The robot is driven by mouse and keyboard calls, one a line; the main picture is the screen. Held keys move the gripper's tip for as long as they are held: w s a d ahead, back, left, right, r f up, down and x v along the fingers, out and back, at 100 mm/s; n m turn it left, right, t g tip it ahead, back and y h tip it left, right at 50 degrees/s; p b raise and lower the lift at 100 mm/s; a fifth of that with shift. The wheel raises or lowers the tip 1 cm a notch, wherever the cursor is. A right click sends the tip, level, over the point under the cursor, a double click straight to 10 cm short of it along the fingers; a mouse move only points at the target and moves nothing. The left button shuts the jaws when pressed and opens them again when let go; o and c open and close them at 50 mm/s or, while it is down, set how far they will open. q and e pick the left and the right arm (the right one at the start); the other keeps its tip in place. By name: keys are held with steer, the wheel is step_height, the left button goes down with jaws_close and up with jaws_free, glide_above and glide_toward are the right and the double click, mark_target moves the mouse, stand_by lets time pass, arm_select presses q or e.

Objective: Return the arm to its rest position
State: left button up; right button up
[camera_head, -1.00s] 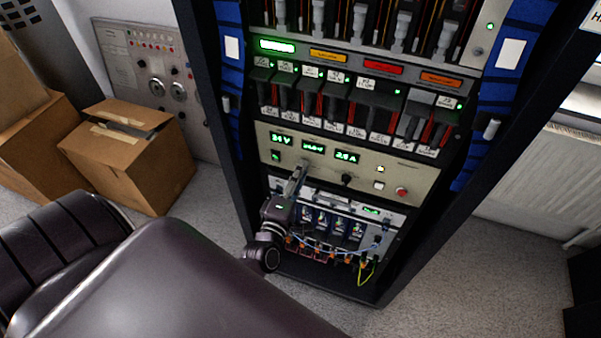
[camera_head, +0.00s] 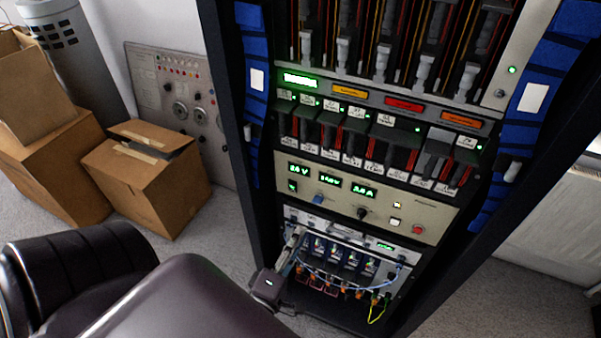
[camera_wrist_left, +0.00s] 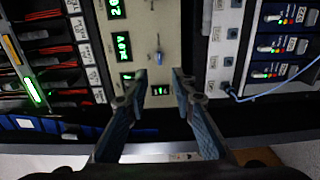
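My left gripper (camera_head: 293,250) is in front of the lower left part of the rack, below the beige panel (camera_head: 408,216) with green displays. In the left wrist view its two fingers (camera_wrist_left: 160,80) are apart with nothing held between them. The panel's small blue knob (camera_head: 318,199) is uncovered in the head view. In the left wrist view the blue knob (camera_wrist_left: 157,57) is beyond the fingertips, not touched as far as I can see. My right gripper is not in view.
Below the panel is a module row with blue and yellow cables (camera_head: 377,312), close to my left gripper. Cardboard boxes (camera_head: 150,190) stand on the floor at left, beside a wall panel (camera_head: 185,100). The rack's dark frame (camera_head: 232,130) rises left of the gripper.

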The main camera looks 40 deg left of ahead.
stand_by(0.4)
arm_select(q)
steer(key=s+d+f+m+g+h, duration=0.25)
steer(key=s+f+m, duration=0.2)
steer(key=f, duration=0.55)
steer(key=s+d+f+m+g+h, duration=0.1)
steer(key=s+d+f+m+g, duration=0.3)
steer(key=f, duration=0.6)
steer(key=s+d+f+m+g+h, duration=0.1)
steer(key=s+d+f+m+g, duration=0.3)
steer(key=f, duration=0.6)
steer(key=s+a+f+m+g, duration=0.2)
steer(key=s+f+m, duration=0.3)
steer(key=s, duration=0.5)
steer(key=s+a+f+m+g, duration=0.2)
steer(key=s+f+m+g, duration=0.2)
steer(key=s+f, duration=0.4)
steer(key=shift+s+a+f+m, duration=0.2)
steer(key=shift+s+a+m, duration=0.1)
steer(key=shift+s+m, duration=0.6)
